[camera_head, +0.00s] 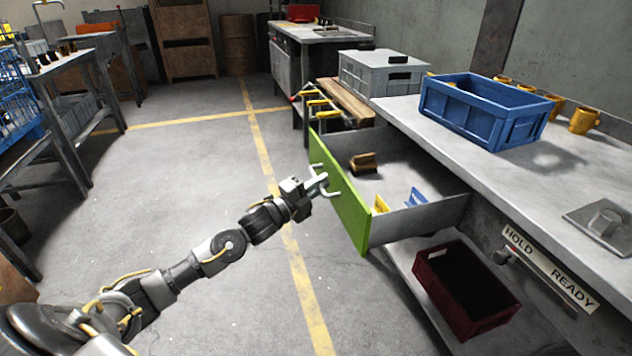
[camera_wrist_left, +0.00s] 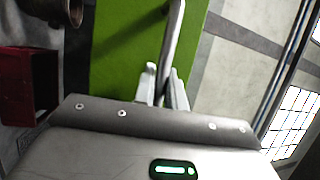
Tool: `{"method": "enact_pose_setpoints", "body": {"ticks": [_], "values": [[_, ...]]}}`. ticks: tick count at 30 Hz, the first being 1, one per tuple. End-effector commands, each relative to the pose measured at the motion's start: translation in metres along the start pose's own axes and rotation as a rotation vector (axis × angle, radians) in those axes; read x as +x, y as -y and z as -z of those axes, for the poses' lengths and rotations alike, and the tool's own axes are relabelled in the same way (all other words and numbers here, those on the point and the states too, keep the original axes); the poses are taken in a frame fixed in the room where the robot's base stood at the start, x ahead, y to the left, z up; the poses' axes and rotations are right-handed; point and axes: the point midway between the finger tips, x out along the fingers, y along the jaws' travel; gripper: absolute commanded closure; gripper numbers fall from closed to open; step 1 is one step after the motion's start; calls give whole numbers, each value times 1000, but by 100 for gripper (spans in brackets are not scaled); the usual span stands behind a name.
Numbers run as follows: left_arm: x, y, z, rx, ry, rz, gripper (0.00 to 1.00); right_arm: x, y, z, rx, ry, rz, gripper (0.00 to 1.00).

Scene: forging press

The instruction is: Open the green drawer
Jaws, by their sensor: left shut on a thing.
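The green drawer (camera_head: 349,215) under the grey workbench stands pulled out, with its inside showing from above. Its bar handle (camera_wrist_left: 173,45) crosses in front of the green face in the left wrist view. My left gripper (camera_head: 316,185) is at the front of the drawer, with its fingers (camera_wrist_left: 164,88) shut on the handle. Inside the drawer lie a brown block-like item (camera_head: 363,162), a small yellow item (camera_head: 380,204) and a blue item (camera_head: 416,197). My right gripper is not in view.
A blue crate (camera_head: 483,112) and a grey crate (camera_head: 383,75) stand on the benches. A dark red bin (camera_head: 466,292) sits on the shelf below the drawer. A HOLD/READY plate (camera_head: 549,268) is on the bench front. The floor left of the drawer is clear.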

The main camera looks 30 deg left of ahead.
Motion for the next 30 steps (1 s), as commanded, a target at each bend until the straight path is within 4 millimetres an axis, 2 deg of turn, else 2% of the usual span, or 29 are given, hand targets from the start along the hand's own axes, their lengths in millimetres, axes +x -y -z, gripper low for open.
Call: {"method": "enact_pose_setpoints", "body": {"ticks": [8, 9, 11, 20, 25, 30], "values": [[-1, 0, -1, 1, 1, 0, 100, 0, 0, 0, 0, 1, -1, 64], [-1, 0, -1, 0, 1, 0, 86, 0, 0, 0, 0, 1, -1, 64], [-1, 0, -1, 0, 1, 0, 79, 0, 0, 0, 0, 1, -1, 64], [-3, 0, -1, 0, 2, 0, 79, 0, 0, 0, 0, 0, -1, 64], [-21, 0, -1, 1, 2, -2, 79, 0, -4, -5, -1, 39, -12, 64], [-56, 0, 0, 0, 2, -5, 79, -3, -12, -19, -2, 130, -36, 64]]}}
